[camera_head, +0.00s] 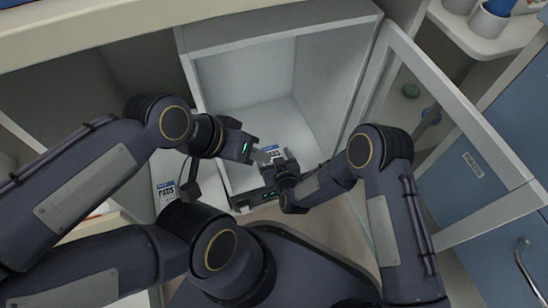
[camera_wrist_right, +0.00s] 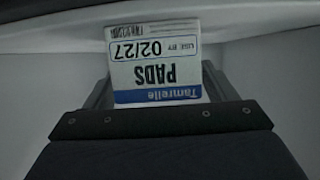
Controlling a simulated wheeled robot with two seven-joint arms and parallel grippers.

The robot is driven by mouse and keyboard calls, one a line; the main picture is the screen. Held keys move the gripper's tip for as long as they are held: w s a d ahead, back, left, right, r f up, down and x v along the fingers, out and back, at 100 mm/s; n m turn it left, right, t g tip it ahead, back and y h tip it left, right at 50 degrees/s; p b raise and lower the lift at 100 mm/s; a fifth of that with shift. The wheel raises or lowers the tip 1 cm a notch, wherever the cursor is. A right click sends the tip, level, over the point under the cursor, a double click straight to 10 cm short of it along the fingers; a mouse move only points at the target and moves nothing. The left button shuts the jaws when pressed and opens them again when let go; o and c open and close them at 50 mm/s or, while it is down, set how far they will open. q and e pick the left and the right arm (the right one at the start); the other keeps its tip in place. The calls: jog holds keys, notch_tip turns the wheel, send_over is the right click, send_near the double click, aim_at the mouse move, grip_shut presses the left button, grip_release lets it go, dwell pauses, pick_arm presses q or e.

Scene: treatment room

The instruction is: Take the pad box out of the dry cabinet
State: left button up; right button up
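A white pad box with a blue band (camera_head: 272,152) is inside the open, pale dry cabinet (camera_head: 245,85). In the right wrist view its label (camera_wrist_right: 155,70) reads "PADS" and "02/27" upside down. My right gripper (camera_head: 280,165) is at the box, with one finger on each side of it (camera_wrist_right: 158,92) in the wrist view. The fingers are close to its sides, but I cannot tell if they press on it. My left gripper (camera_head: 258,154) is at the cabinet's mouth, just left of the box. Its fingers are too small to read.
The cabinet's framed door (camera_head: 450,85) stands open on the right. A shelf with cups (camera_head: 490,20) is at the upper right. Blue drawers (camera_head: 480,165) are at the right.

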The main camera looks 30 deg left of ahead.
jog(key=c, duration=1.1)
jog(key=shift+o, duration=0.2)
jog(key=shift+r, duration=0.1)
